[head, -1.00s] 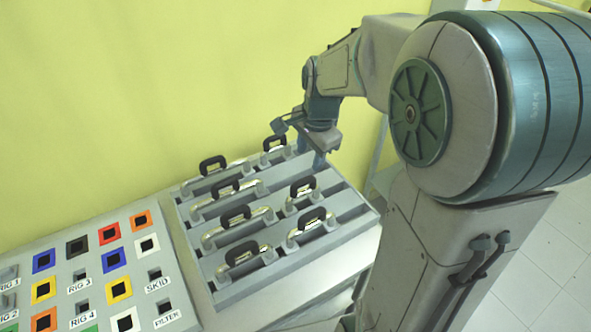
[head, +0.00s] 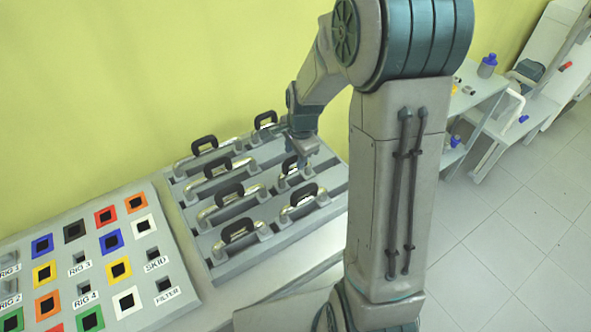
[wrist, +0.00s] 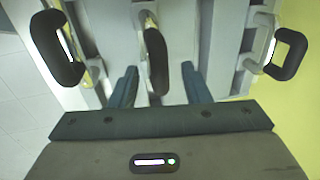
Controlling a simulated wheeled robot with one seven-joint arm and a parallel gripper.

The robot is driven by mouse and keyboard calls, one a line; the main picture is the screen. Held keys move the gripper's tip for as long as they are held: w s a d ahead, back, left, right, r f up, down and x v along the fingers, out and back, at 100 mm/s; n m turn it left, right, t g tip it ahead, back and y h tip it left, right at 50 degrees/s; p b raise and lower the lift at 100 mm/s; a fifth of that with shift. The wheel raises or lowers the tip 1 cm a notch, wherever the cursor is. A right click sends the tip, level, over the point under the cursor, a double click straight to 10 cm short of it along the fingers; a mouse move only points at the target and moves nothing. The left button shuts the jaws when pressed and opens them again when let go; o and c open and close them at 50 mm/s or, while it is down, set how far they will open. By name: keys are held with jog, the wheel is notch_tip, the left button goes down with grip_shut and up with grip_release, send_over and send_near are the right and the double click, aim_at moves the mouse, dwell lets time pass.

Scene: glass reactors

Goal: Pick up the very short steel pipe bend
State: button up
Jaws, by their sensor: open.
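Several shiny steel pipe bends with black loop handles lie in the slots of a grey rack (head: 225,262). Shorter ones are in the right column. The short bend (head: 285,183) in the middle of that column is just below my gripper (head: 305,160), which partly hides it. In the wrist view its black handle (wrist: 157,62) stands between the two blue-grey fingers of my gripper (wrist: 160,80). The fingers are open, with a gap on each side of the handle. Most of this bend's pipe is hidden in the wrist view.
Neighbouring handles flank my gripper: one nearer the front (head: 303,194) and one at the back (head: 265,119). A board (head: 140,262) with coloured square sockets and labels is at left. A yellow wall stands behind; side shelves (head: 480,100) are at right.

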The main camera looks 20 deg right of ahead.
aim_at(295, 157)
jog(key=shift+w+f, duration=0.15)
jog(key=shift+f, duration=0.6)
jog(key=shift+w+f, duration=0.15)
jog(key=shift+f, duration=0.6)
grip_shut()
jog(key=shift+r, duration=0.1)
